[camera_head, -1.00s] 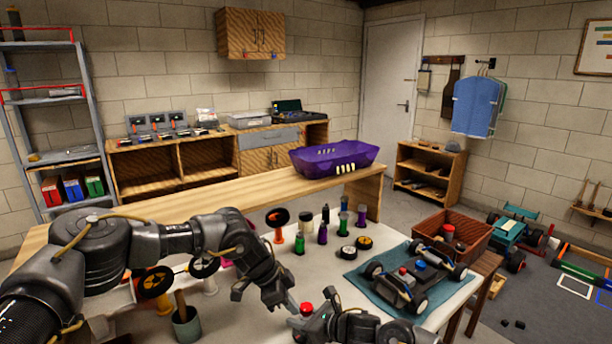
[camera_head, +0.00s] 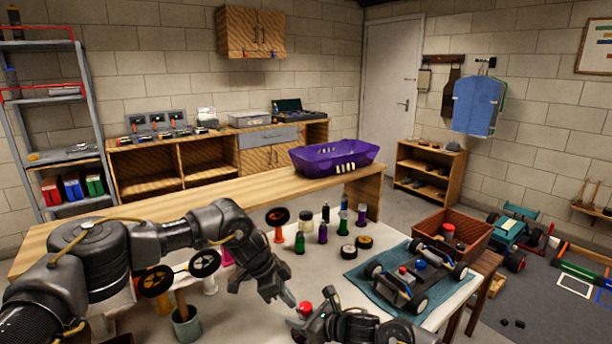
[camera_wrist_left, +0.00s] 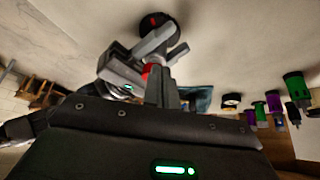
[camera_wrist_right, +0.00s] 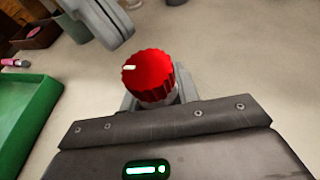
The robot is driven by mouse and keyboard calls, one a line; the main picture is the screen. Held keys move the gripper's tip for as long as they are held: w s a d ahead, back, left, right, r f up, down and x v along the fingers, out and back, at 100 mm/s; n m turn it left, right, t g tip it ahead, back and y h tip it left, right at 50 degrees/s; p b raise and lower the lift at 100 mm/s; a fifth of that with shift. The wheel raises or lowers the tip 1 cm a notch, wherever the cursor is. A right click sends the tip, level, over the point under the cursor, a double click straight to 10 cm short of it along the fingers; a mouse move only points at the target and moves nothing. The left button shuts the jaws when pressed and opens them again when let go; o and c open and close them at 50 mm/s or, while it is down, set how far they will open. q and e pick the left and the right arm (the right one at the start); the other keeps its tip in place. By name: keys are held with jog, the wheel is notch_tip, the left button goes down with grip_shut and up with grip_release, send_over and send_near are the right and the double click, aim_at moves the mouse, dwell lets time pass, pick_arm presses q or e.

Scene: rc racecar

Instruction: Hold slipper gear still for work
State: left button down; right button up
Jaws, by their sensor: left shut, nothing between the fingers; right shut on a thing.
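A red ridged round piece (camera_wrist_right: 148,75) with a white mark sits between the fingers of my right gripper (camera_wrist_right: 155,95), which is shut on it. I cannot tell whether it is the slipper gear or a part on it. The red piece also shows in the head view (camera_head: 305,308), low over the white table. My left gripper (camera_head: 288,298) is shut and empty, its fingertips close to the red piece. In the left wrist view, a dark round thing with a red centre (camera_wrist_left: 157,23) lies just beyond the left fingers (camera_wrist_left: 160,52).
A model car chassis (camera_head: 408,283) rests on a teal mat (camera_head: 362,286) at the right. Several bottles, such as a green one (camera_head: 299,243), and wheels (camera_head: 347,254) stand behind my grippers. A brown crate (camera_head: 478,240) is beyond the chassis. A green tray (camera_wrist_right: 25,115) shows in the right wrist view.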

pick_arm(q)
jog(key=shift+r, duration=2.4)
pick_arm(e)
jog(key=shift+d, duration=0.1)
jog(key=o, duration=1.1)
jog(key=v, duration=1.2)
